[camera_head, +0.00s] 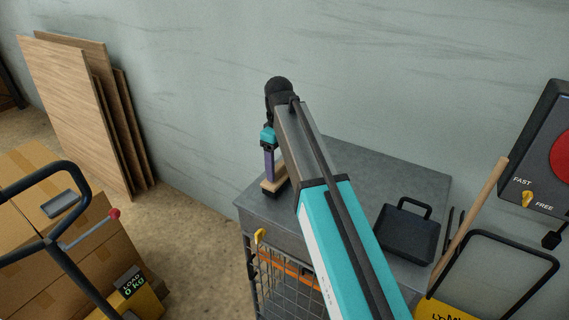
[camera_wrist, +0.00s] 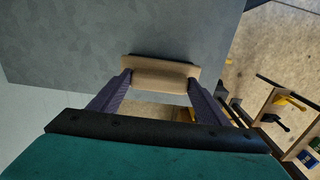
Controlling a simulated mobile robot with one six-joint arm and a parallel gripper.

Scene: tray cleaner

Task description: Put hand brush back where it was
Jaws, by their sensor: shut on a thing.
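The hand brush (camera_head: 274,186) has a pale wooden body, with a dark underside just visible in the head view. It is at the left end of the grey tabletop (camera_head: 345,160). My gripper (camera_head: 269,176) points down with its purple fingers shut on the brush. In the wrist view the brush (camera_wrist: 160,75) lies crosswise between the two fingertips of my gripper (camera_wrist: 160,82), with the grey top (camera_wrist: 120,30) behind it. I cannot tell whether the brush touches the tabletop. My arm hides part of the top.
A black case (camera_head: 407,233) lies on the top's right part, near a wooden stick (camera_head: 470,222). A wire basket (camera_head: 285,285) and a yellow hook (camera_head: 260,236) are below the top's front edge. Cardboard boxes (camera_head: 90,255) stand at left; wooden boards (camera_head: 75,105) lean on the wall.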

